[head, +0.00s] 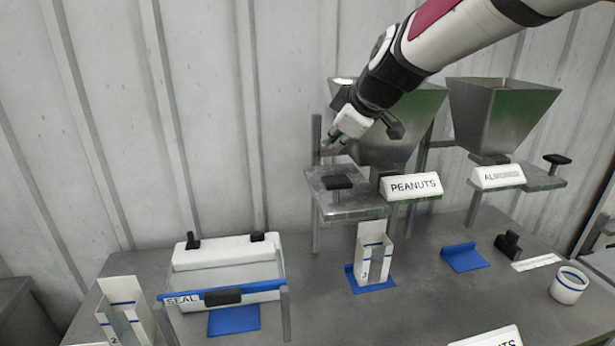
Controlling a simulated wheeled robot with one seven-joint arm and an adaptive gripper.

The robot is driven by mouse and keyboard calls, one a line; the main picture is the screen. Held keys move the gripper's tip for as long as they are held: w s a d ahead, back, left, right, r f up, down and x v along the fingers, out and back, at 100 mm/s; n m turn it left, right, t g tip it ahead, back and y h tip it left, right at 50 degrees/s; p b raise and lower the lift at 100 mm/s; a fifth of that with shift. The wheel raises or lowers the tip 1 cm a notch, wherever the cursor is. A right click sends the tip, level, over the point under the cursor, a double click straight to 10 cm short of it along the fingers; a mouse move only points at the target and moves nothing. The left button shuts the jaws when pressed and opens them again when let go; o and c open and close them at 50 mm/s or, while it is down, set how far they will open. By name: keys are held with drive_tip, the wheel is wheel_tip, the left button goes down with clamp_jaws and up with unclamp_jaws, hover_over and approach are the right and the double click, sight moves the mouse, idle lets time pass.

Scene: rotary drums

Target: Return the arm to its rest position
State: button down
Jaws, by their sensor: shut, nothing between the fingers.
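My gripper (332,138) is at the end of my arm, which reaches in from the upper right. It is shut and empty. It hangs in front of the metal hopper (420,120) labelled PEANUTS, above the metal shelf (348,204) with a black knob (338,182). A gap seems to lie between the gripper and the knob, but the exact distance is hard to tell. My arm hides part of the peanuts hopper.
A second hopper (500,115) labelled ALMONDS stands to the right. A white carton (362,258) stands on a blue pad below the shelf. The SEAL station (225,253) and another carton (122,305) are at left. A white cup (568,286) stands at right.

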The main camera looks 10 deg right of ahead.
idle(0.4)
drive_tip(key=s+f+m+g+h, duration=0.1)
drive_tip(key=s+m, duration=0.4)
drive_tip(key=s, duration=1)
drive_tip(key=s+f+m+g, duration=0.2)
drive_tip(key=s+f+m, duration=0.2)
drive_tip(key=s, duration=1.2)
drive_tip(key=shift+s+d+f+m+h, duration=0.15)
drive_tip(key=shift+s+d+m+h, duration=0.2)
drive_tip(key=shift+m, duration=0.85)
drive_tip(key=shift+w, duration=0.15)
